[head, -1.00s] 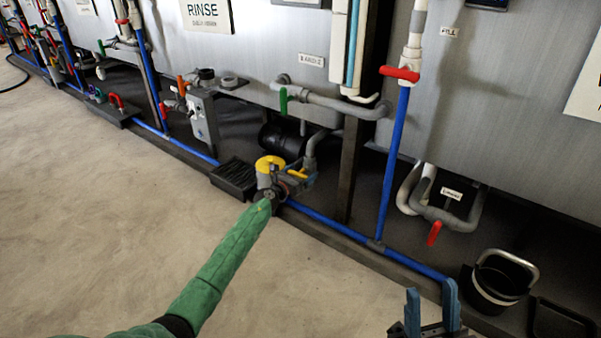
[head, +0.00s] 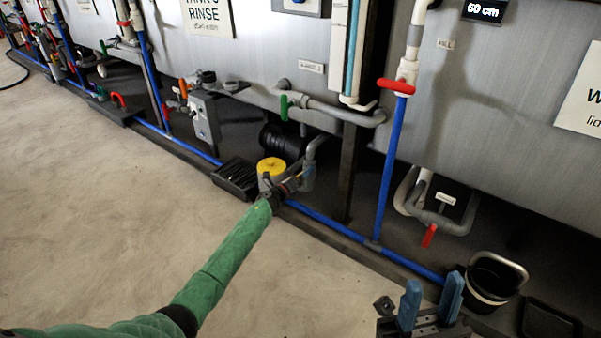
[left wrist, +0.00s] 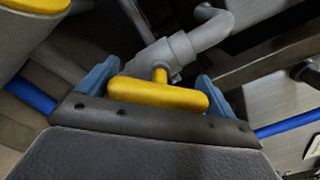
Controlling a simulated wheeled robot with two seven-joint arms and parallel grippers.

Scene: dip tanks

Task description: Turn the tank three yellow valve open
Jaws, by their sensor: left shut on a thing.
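The yellow valve handle (left wrist: 158,94) shows in the left wrist view as a bar on a short yellow stem, in front of a grey pipe (left wrist: 165,55). My left gripper (left wrist: 156,76) is shut on it, with a blue finger at each end of the bar. In the head view my green-sleeved left arm reaches to the pump and pipe low in front of the tank; the left gripper (head: 284,189) is small there and mostly hides the handle. My right gripper (head: 431,302) is open and empty at the bottom right, over the floor.
A yellow-topped grey housing (head: 271,167) stands beside the left gripper. A black tray (head: 236,178) lies to its left. A blue pipe (head: 335,225) runs along the floor edge. Red valve handles (head: 396,86) and a black bucket (head: 492,280) are to the right.

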